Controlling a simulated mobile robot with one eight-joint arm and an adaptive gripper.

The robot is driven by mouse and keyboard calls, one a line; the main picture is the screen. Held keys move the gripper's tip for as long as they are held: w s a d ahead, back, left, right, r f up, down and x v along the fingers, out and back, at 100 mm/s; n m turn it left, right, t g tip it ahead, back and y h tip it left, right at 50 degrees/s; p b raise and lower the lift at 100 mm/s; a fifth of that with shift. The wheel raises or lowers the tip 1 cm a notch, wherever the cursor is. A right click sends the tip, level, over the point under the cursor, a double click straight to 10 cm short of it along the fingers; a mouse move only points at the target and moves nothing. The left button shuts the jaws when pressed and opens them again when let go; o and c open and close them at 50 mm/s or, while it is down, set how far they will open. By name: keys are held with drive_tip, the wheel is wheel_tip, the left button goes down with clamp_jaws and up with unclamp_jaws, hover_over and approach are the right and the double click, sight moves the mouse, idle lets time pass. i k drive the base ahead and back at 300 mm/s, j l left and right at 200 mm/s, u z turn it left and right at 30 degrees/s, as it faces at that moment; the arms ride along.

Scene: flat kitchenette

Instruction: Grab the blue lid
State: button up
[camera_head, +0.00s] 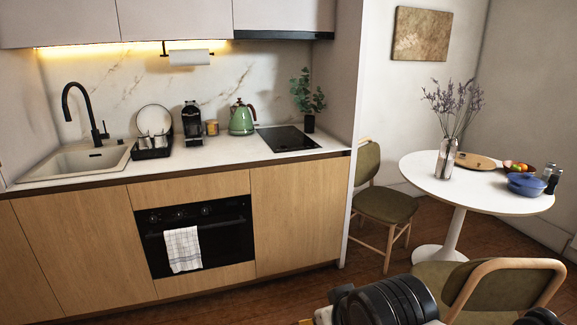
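A small blue pot (524,190) stands on the right part of the round white table (420,170). What looks like its blue lid (525,180) sits on top of it; the two are too small to separate clearly. Black and grey parts of my own arm show at the bottom edge, well short of the tabletop. The fingers of my gripper do not show.
A glass vase with purple flowers (446,160), a wooden board (474,160), a fruit bowl (519,167) and dark shakers (553,180) share the table. Chairs (383,203) (505,292) stand left of and in front of it. The kitchen counter (220,160) runs along the left.

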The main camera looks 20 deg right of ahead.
sight(527, 179)
drive_tip(key=k+l+z, duration=0.15)
drive_tip(key=l, duration=1.55)
drive_tip(key=l+z, duration=0.1)
drive_tip(key=l, duration=2.3)
drive_tip(key=i+l+z, duration=0.1)
drive_tip(key=l, duration=1.4)
drive_tip(key=i+l+z, duration=0.1)
drive_tip(key=l, duration=0.6)
drive_tip(key=i+l, duration=0.15)
drive_tip(key=l, duration=0.6)
